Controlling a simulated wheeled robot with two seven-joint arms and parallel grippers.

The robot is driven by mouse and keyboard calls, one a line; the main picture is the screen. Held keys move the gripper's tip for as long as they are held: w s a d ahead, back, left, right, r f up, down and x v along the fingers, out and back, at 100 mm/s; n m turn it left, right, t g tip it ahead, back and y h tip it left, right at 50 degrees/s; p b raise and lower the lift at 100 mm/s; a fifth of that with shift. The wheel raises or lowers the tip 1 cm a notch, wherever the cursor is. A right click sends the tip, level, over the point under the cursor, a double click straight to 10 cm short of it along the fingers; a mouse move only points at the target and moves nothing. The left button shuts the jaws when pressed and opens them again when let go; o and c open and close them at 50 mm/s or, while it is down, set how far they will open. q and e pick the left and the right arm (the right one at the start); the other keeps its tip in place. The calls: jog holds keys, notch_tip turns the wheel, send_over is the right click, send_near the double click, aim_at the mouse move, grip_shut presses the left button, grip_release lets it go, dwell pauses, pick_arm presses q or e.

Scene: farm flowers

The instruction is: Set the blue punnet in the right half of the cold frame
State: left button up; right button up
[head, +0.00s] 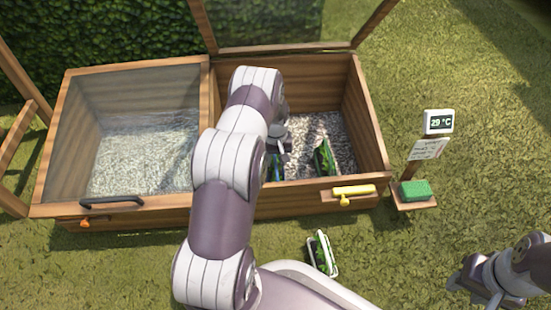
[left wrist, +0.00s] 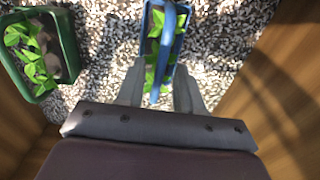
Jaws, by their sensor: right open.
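The cold frame (head: 209,140) is a wooden box with two halves; the left half is under a glass lid (head: 140,130), the right half is open. The blue punnet (head: 277,168), with green seedlings, is in the right half, mostly hidden by my left arm in the head view. In the left wrist view the blue punnet (left wrist: 179,35) is over the gravel. My left gripper (left wrist: 160,72) has its fingers apart, either side of the punnet's raised handle, with gaps showing. My right gripper (head: 482,290) is open and empty over the grass at lower right.
A green punnet (head: 322,158) stands on the gravel (head: 340,130) right of the blue one; it also shows in the left wrist view (left wrist: 70,45). A white punnet (head: 332,262) is on the grass. A post carries a 29 °C display (head: 439,122) and a green block (head: 415,190).

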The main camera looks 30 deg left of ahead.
pick_arm(q)
notch_tip(320, 180, up, 16)
jog(key=d+p, duration=0.2)
jog(key=p, duration=0.7)
jog(key=s+d+r+m, duration=0.4)
jog(key=s+d+r, duration=0.1)
jog(key=d+r, duration=0.45)
jog(key=s+d+r+m, duration=0.2)
jog(key=s+d+r, duration=0.1)
jog(key=s, duration=0.4)
jog(key=s+d+r+m+t, duration=0.1)
jog(key=s+d+r+m, duration=0.1)
jog(key=s, duration=0.5)
jog(key=shift+d+r, duration=0.45)
jog(key=shift+d, duration=0.6)
